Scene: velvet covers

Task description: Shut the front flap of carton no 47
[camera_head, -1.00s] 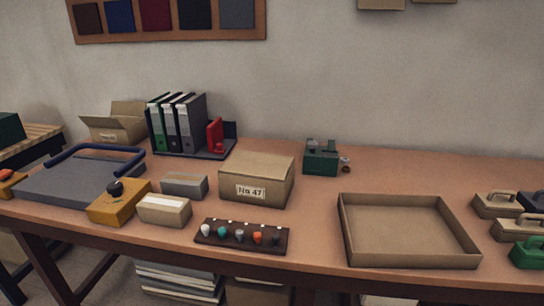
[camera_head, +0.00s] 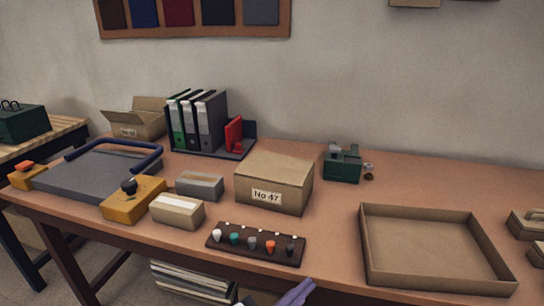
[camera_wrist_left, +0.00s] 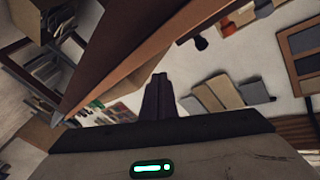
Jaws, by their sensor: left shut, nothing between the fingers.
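Carton no 47 (camera_head: 262,181) is a brown box in the middle of the table in the head view. Its label faces the front edge. Its top looks flat and covered; I cannot tell whether the front flap lies fully down. My left gripper (camera_head: 297,293) shows at the bottom edge of the head view, in front of the table and well apart from the carton. Its purple fingers (camera_wrist_left: 158,97) are together and empty in the left wrist view. I do not make out carton no 47 in that view. My right gripper is not in view.
A dark strip with coloured knobs (camera_head: 222,250) lies in front of the carton. A small grey box (camera_head: 200,187) and a tan box (camera_head: 177,213) are at its left. A shallow tray (camera_head: 435,283) is at right. An open carton (camera_head: 137,122) stands at back left.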

